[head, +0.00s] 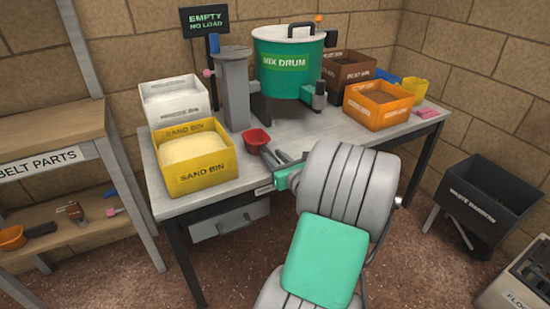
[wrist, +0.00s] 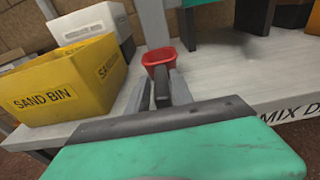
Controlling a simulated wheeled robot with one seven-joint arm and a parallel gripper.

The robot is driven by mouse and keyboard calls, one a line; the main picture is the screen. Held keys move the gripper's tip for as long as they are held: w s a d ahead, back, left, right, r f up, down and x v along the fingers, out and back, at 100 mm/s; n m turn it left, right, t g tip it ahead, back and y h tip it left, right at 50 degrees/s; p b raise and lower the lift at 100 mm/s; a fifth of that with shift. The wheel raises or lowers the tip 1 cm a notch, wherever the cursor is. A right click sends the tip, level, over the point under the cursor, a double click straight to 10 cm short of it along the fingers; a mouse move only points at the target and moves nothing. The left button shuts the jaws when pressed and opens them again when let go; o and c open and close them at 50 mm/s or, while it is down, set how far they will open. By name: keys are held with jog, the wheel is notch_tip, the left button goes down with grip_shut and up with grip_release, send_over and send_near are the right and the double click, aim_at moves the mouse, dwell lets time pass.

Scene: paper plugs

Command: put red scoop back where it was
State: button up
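The red scoop (head: 257,138) is near the front of the workbench, just right of the yellow sand bin (head: 194,158). Its red cup opens upward, and its dark handle points toward my gripper. In the wrist view the red scoop (wrist: 159,58) is straight ahead, with the handle between my fingers. My gripper (head: 275,157) appears shut on that handle. I cannot tell whether the cup touches the bench top. The yellow sand bin also shows in the wrist view (wrist: 62,88) at left; it is full of pale sand in the head view.
The workbench (head: 228,190) also bears a white bin (head: 174,103), a grey post (head: 233,90), a green mix drum (head: 288,63), an orange bin (head: 378,105) and a brown peat bin (head: 348,68). A wooden shelf (head: 55,150) stands left. A black barrow (head: 490,190) stands right.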

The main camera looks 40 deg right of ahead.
jog(key=shift+o, duration=1.3)
jog(key=shift+r, duration=0.1)
